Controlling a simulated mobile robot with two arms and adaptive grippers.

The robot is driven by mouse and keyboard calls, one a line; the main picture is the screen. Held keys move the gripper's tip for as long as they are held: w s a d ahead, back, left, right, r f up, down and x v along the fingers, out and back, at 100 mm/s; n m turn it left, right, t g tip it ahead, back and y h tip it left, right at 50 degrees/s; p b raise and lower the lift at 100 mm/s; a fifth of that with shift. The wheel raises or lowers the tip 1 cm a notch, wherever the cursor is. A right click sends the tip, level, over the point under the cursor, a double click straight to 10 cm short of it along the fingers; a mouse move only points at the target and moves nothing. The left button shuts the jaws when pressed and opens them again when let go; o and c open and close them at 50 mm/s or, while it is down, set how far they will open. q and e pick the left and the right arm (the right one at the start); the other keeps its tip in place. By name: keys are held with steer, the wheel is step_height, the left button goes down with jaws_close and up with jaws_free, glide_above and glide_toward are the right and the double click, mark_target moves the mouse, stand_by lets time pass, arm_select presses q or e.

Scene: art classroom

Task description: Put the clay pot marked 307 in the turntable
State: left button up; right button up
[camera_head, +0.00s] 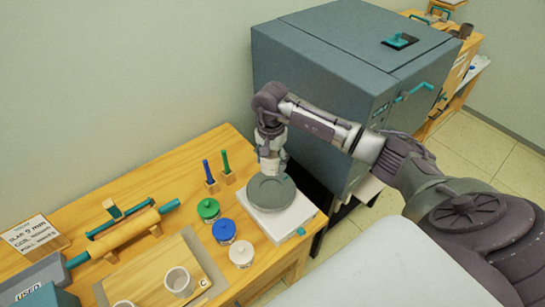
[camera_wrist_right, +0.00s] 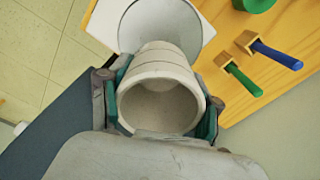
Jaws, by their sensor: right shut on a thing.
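My right gripper (camera_head: 270,150) is shut on a pale clay pot (camera_head: 268,164), held over the turntable's far side. In the right wrist view the pot (camera_wrist_right: 158,60) sits between the two green-padded fingers of the gripper (camera_wrist_right: 160,108), its open mouth facing the camera and its inside empty. No number can be read on it. The turntable has a round grey disc (camera_head: 274,194) on a white base (camera_head: 292,220); the disc (camera_wrist_right: 185,22) also shows just beyond the pot. I cannot tell whether pot and disc touch. My left gripper is not in view.
Green (camera_head: 208,209), blue (camera_head: 224,231) and white (camera_head: 241,253) lidded jars stand left of the turntable. Two upright tools in wooden blocks (camera_head: 228,178) stand behind. A pale cup (camera_head: 179,282) is on a board. A large grey kiln (camera_head: 320,100) stands close at right.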

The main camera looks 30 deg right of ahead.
steer(key=shift+a+f, duration=0.35)
steer(key=shift+f, duration=0.1)
steer(key=shift+f+b, duration=0.35)
steer(key=shift+b, duration=0.1)
steer(key=f, duration=0.1)
steer(key=b, duration=0.1)
steer(key=f, duration=0.1)
steer(key=shift+d+f, duration=0.25)
steer(key=shift+f, duration=0.1)
steer(key=shift+f+b, duration=0.35)
steer(key=shift+f, duration=0.05)
step_height(320, 180, down, 4)
steer(key=b, duration=0.4)
steer(key=shift+f, duration=0.15)
steer(key=shift+f+b, duration=0.45)
steer(key=shift+b, duration=0.05)
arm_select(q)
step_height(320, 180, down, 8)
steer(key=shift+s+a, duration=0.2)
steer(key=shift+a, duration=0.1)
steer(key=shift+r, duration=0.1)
arm_select(e)
steer(key=o, duration=1.3)
